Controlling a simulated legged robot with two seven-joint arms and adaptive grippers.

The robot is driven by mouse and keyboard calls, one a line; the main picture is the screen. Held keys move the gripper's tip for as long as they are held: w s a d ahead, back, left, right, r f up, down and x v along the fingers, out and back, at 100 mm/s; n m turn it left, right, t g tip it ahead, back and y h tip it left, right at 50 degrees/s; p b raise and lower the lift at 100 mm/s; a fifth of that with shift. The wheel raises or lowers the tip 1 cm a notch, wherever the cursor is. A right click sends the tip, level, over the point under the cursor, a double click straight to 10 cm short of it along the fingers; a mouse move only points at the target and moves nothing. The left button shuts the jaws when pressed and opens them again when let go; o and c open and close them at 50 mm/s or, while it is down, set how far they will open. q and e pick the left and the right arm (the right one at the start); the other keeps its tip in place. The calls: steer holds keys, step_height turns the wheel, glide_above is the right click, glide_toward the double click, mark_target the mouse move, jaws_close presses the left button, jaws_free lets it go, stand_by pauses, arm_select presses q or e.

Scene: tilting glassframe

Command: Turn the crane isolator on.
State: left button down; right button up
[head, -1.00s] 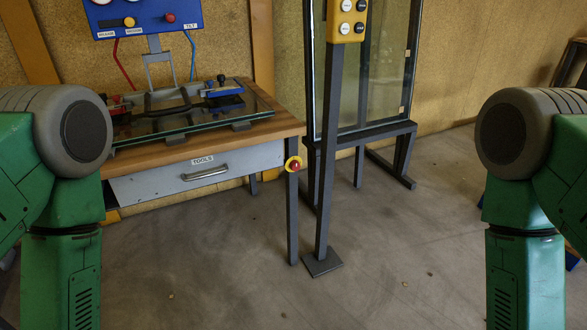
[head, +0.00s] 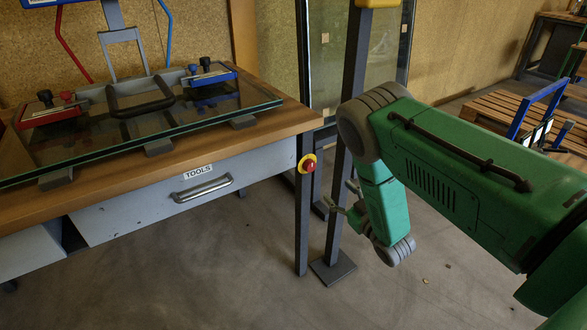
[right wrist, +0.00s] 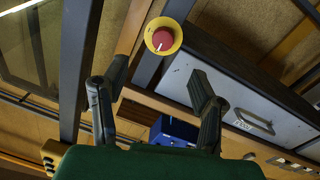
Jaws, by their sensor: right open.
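A red rotary knob on a round yellow plate (head: 307,164) sits at the front right corner of the workbench, at the top of its dark leg; I take it to be the crane isolator. In the right wrist view the red knob (right wrist: 163,40) faces me, with a small white mark on it. My right gripper (head: 338,196) is open and empty, low and to the right of the knob in the head view. In the right wrist view its fingers (right wrist: 155,80) are spread, and the knob shows beyond the tips, apart from them. My left gripper is out of view.
The wooden workbench (head: 275,124) carries a glass pane with a lifting frame. Its grey TOOLS drawer (head: 140,208) is beside the knob. A dark post (head: 348,140) on a floor plate stands close behind my right gripper. A pallet (head: 500,110) lies at right.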

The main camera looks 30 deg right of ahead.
mark_target(311, 169)
steer(key=w+b, duration=0.1)
steer(key=w, duration=0.2)
steer(key=w+a, duration=0.1)
steer(key=w, duration=0.1)
steer(key=w+b, duration=0.1)
steer(key=w, duration=0.2)
steer(key=shift+w+a+r+b, duration=0.2)
steer(key=shift+w+a+b, duration=0.1)
steer(key=shift+b, duration=0.05)
steer(key=w, duration=0.1)
steer(key=w+b, duration=0.1)
steer(key=w, duration=0.1)
steer(key=shift+w+d+f, duration=0.1)
steer(key=shift+w+d, duration=0.1)
steer(key=shift+d, duration=0.15)
steer(key=shift+w+d, duration=0.25)
steer(key=shift+w, duration=0.15)
steer(key=shift+a, duration=0.35)
steer(key=c, duration=1.1)
